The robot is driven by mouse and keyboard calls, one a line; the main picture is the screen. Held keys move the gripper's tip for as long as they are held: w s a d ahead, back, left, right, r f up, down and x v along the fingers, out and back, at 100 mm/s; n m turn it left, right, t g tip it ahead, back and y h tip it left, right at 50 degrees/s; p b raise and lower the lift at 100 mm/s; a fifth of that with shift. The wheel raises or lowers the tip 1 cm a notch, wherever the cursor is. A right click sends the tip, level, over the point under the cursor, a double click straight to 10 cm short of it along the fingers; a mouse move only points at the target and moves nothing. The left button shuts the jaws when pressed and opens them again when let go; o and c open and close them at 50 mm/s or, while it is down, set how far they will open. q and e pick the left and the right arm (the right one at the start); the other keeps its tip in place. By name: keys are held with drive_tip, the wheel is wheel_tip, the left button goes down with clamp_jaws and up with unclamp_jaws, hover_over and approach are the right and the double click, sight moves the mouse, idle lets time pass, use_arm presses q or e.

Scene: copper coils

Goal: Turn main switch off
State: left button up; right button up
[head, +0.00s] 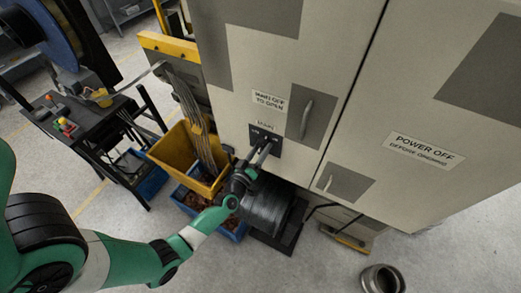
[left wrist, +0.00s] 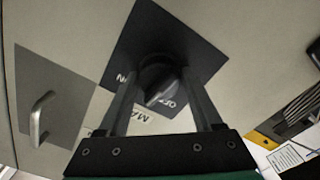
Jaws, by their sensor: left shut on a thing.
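The main switch is a dark rotary knob (left wrist: 160,92) on a black square plate (left wrist: 185,38), with ON and OFF lettering beside it in the left wrist view. In the head view the plate (head: 254,130) is on the pale cabinet front, under a small label. My left gripper (head: 267,146) reaches up to the plate and is shut on the knob; its fingers (left wrist: 161,76) lie on both sides of it in the left wrist view. The knob's pale grip is slanted near OFF; its exact setting is hard to tell. My right gripper is not in view.
The cabinet has door handles (head: 306,119) and a POWER OFF sign (head: 420,149). A black stand (head: 92,139) is at left. Open floor lies at the lower right around a metal ring (head: 382,279).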

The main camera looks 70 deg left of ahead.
use_arm(q)
drive_tip(key=n, duration=0.5)
drive_tip(key=shift+n+b, duration=0.3)
drive_tip(key=shift+b, duration=0.05)
drive_tip(key=n, duration=0.4)
drive_tip(key=shift+r+n, duration=0.1)
drive_tip(key=shift+n, duration=0.3)
drive_tip(key=o, duration=1.4)
drive_tip(key=shift+c, duration=0.2)
drive_tip(key=v, duration=1.1)
drive_tip(key=shift+s+d, duration=0.15)
drive_tip(key=shift+d, duration=0.15)
